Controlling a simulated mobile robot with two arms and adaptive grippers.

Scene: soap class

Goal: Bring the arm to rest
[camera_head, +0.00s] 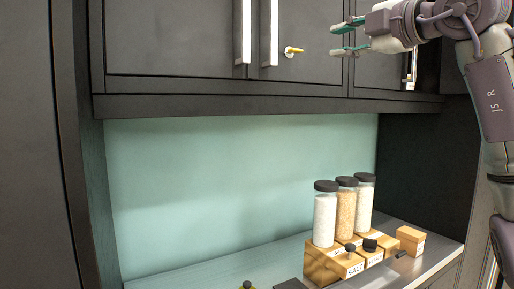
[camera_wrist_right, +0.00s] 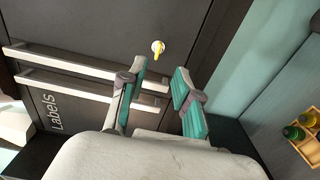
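My right gripper (camera_head: 338,40) is raised at the upper right of the head view, in front of the dark upper cabinet doors. Its two green-padded fingers are apart with nothing between them. The right wrist view also shows the fingers (camera_wrist_right: 160,95) spread and empty. A yellow key (camera_head: 292,51) sticks out of a cabinet door, left of the fingertips and apart from them. The key (camera_wrist_right: 157,50) also shows beyond the fingers in the right wrist view. My left gripper is in neither view.
Dark upper cabinet doors (camera_head: 170,40) with long pale handles (camera_head: 268,32) look shut. Below, tall jars with black lids (camera_head: 325,215) stand on a wooden rack (camera_head: 318,262) on the counter. A small wooden box (camera_head: 410,240) is to their right. The niche's left side is clear.

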